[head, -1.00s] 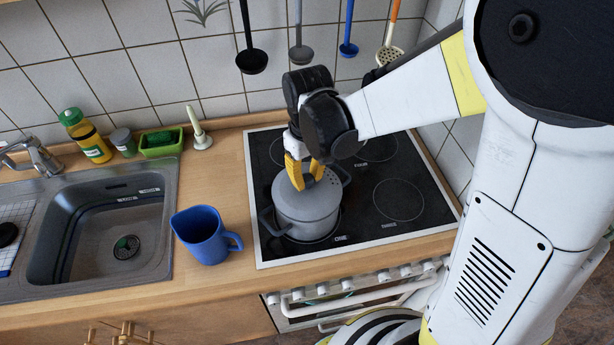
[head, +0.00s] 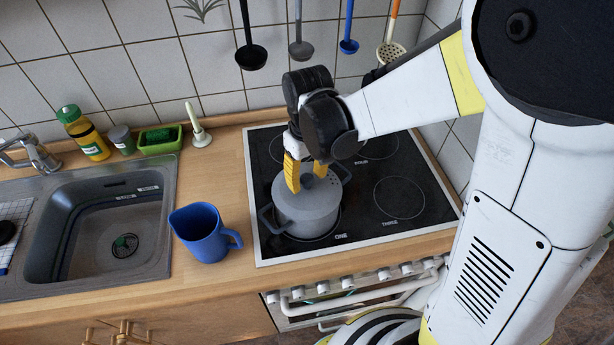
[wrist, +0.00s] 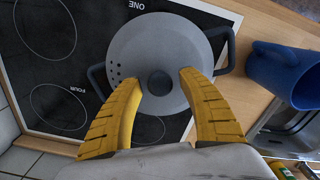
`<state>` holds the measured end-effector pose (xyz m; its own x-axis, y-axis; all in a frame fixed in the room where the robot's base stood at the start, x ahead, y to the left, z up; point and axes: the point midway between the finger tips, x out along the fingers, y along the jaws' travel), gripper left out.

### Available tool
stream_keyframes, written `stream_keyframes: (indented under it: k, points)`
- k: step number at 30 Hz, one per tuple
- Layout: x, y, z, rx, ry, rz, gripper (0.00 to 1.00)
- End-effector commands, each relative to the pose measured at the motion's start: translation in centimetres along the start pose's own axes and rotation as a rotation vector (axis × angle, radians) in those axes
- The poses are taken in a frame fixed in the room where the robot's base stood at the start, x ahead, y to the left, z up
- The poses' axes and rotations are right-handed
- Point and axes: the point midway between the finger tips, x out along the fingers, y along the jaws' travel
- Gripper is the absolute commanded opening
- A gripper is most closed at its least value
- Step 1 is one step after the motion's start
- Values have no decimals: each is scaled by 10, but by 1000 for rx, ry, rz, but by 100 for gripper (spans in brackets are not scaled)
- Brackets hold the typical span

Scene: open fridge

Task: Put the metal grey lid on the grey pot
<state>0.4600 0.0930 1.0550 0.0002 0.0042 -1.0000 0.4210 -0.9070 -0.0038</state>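The grey pot (head: 308,216) stands upright on the hob's near-left ring, with dark handles on both sides. The metal grey lid (head: 289,199) lies on top of it and looks level. In the wrist view the lid (wrist: 155,45) covers the pot's mouth, with small holes near its left edge and a dark round knob (wrist: 160,84) in the middle. My gripper (head: 306,181) is above the lid with its yellow fingers apart. In the wrist view the gripper (wrist: 160,80) has one fingertip on each side of the knob, with gaps visible. Most of the pot's body is hidden there.
A blue jug (head: 203,236) stands on the wooden counter left of the hob (head: 395,225). A sink (head: 95,225), bottles and a green sponge holder (head: 160,140) are further left. Ladles hang on the tiled wall behind. The hob's right side is clear.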

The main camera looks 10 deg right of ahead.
Motion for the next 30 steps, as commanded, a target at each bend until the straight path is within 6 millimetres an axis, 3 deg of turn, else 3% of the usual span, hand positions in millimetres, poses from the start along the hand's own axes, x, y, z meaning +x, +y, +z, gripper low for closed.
stream_keyframes:
  k: [4,8,15,21,30]
  points:
    - [-3,0,0,0,0,0,48]
    - [-20,0,0,0,0,0,48]
    - [-74,0,1,0,0,0,48]
    - [-108,0,0,0,0,0,48]
    - [-121,0,0,0,0,0,48]
